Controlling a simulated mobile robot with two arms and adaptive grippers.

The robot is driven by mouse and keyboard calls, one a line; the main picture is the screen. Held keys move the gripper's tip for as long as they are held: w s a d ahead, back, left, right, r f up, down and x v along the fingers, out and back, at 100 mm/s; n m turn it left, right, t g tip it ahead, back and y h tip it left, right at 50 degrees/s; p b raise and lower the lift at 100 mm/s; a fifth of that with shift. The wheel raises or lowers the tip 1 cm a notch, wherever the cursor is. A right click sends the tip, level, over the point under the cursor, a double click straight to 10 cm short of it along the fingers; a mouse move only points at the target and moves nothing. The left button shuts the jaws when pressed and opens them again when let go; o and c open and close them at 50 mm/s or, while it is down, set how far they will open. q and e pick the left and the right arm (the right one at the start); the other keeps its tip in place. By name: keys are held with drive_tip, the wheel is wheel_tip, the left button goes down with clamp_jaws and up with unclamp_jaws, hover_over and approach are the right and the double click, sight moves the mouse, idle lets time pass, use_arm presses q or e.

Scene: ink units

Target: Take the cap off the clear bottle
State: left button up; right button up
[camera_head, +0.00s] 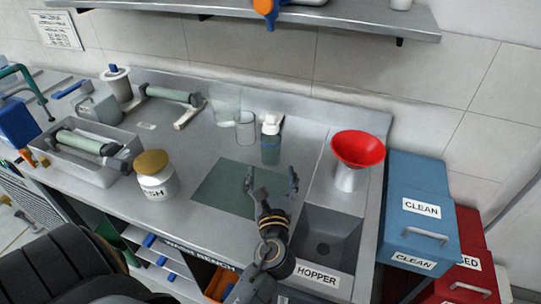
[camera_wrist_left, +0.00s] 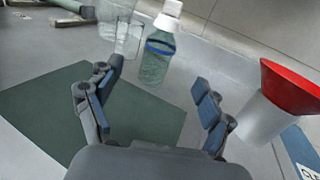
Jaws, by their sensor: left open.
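The clear bottle (camera_head: 270,150) stands upright on the steel bench behind the green mat, and its contents look greenish. Its white cap (camera_head: 271,123) is on top. In the left wrist view the bottle (camera_wrist_left: 155,65) has a blue band, and its cap (camera_wrist_left: 170,12) is near the top edge. My left gripper (camera_head: 271,179) is open and empty above the right part of the mat. It is in front of the bottle and apart from it, with its fingers pointing toward it. My right gripper is not in view.
Clear glass vessels (camera_head: 246,132) stand close left of the bottle. A red funnel (camera_head: 358,148) on a metal vessel stands to the right, beside the sunken hopper (camera_head: 322,245). A white jar (camera_head: 158,183) with a tan lid is left of the green mat (camera_head: 218,190). A shelf (camera_head: 340,18) hangs above.

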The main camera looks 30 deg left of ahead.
sight(271, 145)
use_arm(q)
drive_tip(key=x, duration=0.6)
drive_tip(key=f+p+x, duration=0.1)
drive_tip(key=x, duration=0.2)
drive_tip(key=shift+w+a+f, duration=0.1)
drive_tip(key=shift+w+a, duration=0.05)
drive_tip(key=shift+w, duration=0.1)
drive_tip(key=x, duration=0.4)
drive_tip(key=shift+w+a+r+p, duration=0.1)
drive_tip(key=shift+w+r+p, duration=0.25)
drive_tip(key=shift+w+p, duration=0.1)
drive_tip(key=shift+w+a, duration=0.2)
drive_tip(key=shift+w, duration=0.05)
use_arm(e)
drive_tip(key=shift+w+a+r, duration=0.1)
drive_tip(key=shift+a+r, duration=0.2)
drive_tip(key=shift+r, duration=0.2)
use_arm(q)
drive_tip(key=shift+s, duration=0.1)
drive_tip(key=shift+c, duration=0.4)
clamp_jaws()
